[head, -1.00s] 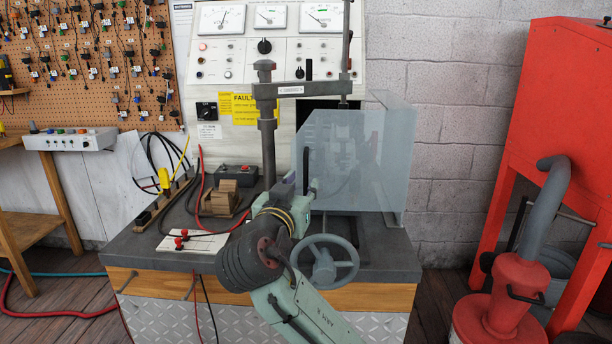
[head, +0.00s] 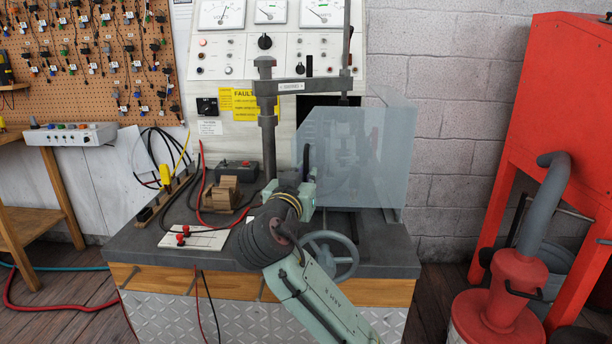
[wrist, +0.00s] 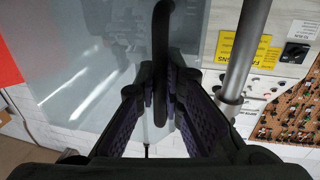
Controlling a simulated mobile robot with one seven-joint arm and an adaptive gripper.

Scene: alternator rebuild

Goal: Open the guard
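The guard (head: 345,155) is a translucent grey-blue panel standing upright over the bench, in front of the tester's lower face. It also fills much of the wrist view's left half (wrist: 75,60). Its dark upright handle (head: 306,160) is at the panel's left edge in the head view. In the wrist view the black handle (wrist: 161,35) runs down between the two fingers. My gripper (wrist: 162,80) is open around the handle, with gaps seeming to show beside it. Contact with the handle is not clear. In the head view my wrist hides much of the gripper (head: 307,185).
A grey post and crossbar (head: 268,120) stand just left of the guard. A handwheel (head: 330,255) is at the bench front, close by my arm. Cables, a wooden block (head: 222,193) and a white board (head: 195,238) lie on the left. A red machine (head: 560,130) stands right.

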